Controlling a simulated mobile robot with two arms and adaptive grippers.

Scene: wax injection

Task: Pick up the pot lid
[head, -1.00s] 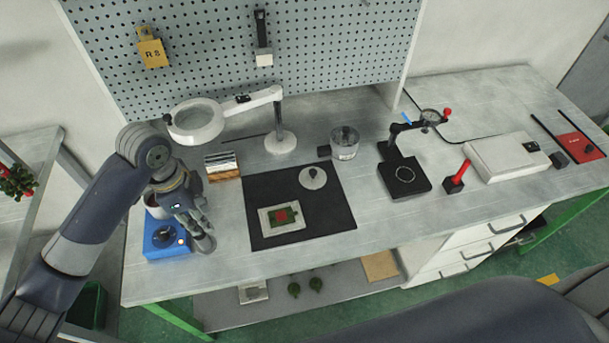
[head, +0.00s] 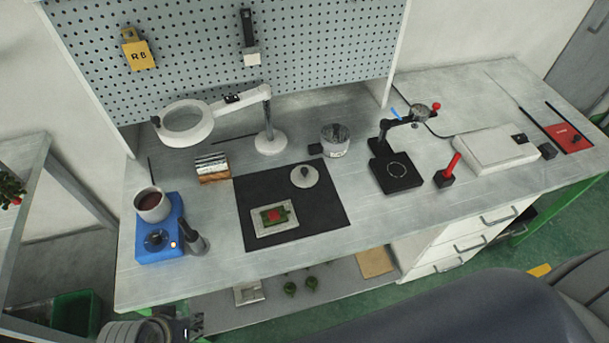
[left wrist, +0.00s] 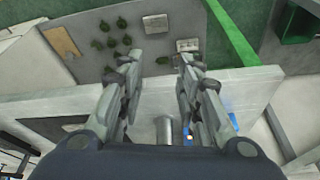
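The pot lid (head: 304,177), a pale round disc with a dark knob, lies on the black mat (head: 328,213). An open pot (head: 152,205) of dark red-brown contents sits on the blue heater (head: 160,246). Only part of my left gripper (head: 196,325) shows at the bottom left of the head view, low in front of the bench and well away from the lid. In the left wrist view its fingers (left wrist: 156,62) are apart with nothing between the tips. The lid is not seen there. My right gripper is not in view.
A framed green piece with a red centre (head: 275,217) lies on the mat near the lid.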

